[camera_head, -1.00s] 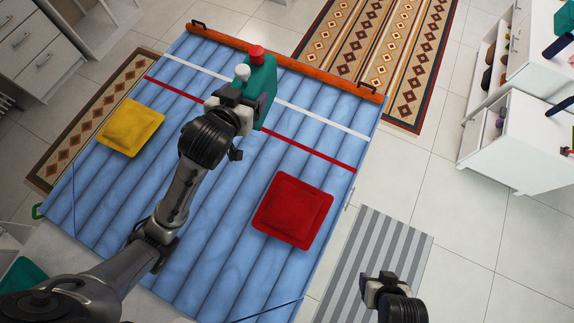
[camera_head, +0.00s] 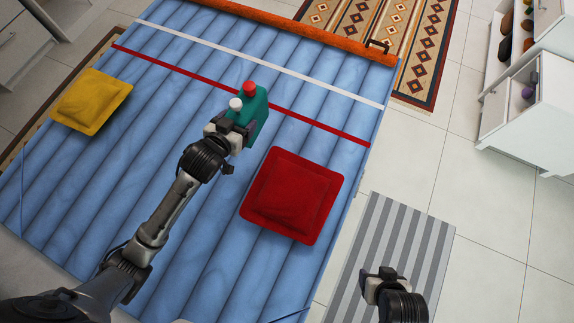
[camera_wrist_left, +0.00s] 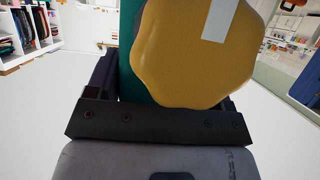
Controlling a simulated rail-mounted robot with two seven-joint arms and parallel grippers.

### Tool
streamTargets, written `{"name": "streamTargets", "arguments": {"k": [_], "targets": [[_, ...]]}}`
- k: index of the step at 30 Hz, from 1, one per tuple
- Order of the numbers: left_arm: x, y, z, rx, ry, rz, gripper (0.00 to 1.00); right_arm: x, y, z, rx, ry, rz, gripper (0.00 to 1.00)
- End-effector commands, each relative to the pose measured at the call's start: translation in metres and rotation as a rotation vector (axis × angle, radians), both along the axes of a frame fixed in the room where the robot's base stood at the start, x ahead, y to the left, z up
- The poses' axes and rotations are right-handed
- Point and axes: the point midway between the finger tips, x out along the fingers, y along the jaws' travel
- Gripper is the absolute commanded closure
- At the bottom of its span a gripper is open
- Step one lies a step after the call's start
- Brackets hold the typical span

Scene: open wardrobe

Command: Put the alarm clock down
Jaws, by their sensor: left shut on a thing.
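The alarm clock (camera_head: 250,118) is a teal body with a red knob and a white knob on top. My left gripper (camera_head: 232,130) is shut on it, over the blue panelled surface (camera_head: 150,150), near the red stripe and the red cushion. I cannot tell whether the clock touches the surface. The left wrist view shows the clock's teal side and a large yellow round part (camera_wrist_left: 190,55) close above the jaws. My right gripper (camera_head: 380,277) is over the grey striped mat, apart from the clock; its jaw opening is unclear.
A red cushion (camera_head: 293,195) lies right of the clock, a yellow cushion (camera_head: 91,100) at the far left. An orange edge bar (camera_head: 310,35) with a dark handle bounds the far side. White shelves (camera_head: 540,120) stand at the right. The blue surface between the cushions is mostly clear.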

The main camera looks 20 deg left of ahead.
Motion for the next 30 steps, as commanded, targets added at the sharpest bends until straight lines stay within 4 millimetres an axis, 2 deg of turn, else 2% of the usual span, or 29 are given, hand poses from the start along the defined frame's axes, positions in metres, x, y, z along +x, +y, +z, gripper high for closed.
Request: {"name": "streamTargets", "arguments": {"k": [1, 6, 9, 15, 23, 30], "targets": [[-0.001, 0.002, -0.030, -0.001, -0.004, -0.003, 0.75, 0.000, 0.000, -0.025, 0.001, 0.000, -0.001, 0.33], [-0.005, 0.007, -0.076, -0.004, -0.005, -0.015, 0.75, 0.000, 0.001, -0.056, 0.004, 0.000, -0.003, 0.33], [-0.007, 0.010, -0.095, -0.007, -0.006, -0.019, 0.75, 0.000, 0.001, -0.068, 0.004, 0.000, -0.003, 0.33], [-0.009, 0.012, -0.116, -0.009, -0.007, -0.025, 0.75, 0.000, 0.001, -0.081, 0.004, 0.000, -0.003, 0.33], [-0.010, 0.013, -0.127, -0.010, -0.006, -0.027, 0.75, 0.000, 0.000, -0.087, 0.001, -0.001, -0.001, 0.33], [-0.010, 0.013, -0.157, -0.009, -0.006, -0.026, 0.75, 0.000, -0.001, -0.101, -0.005, -0.002, 0.003, 0.33]]}}
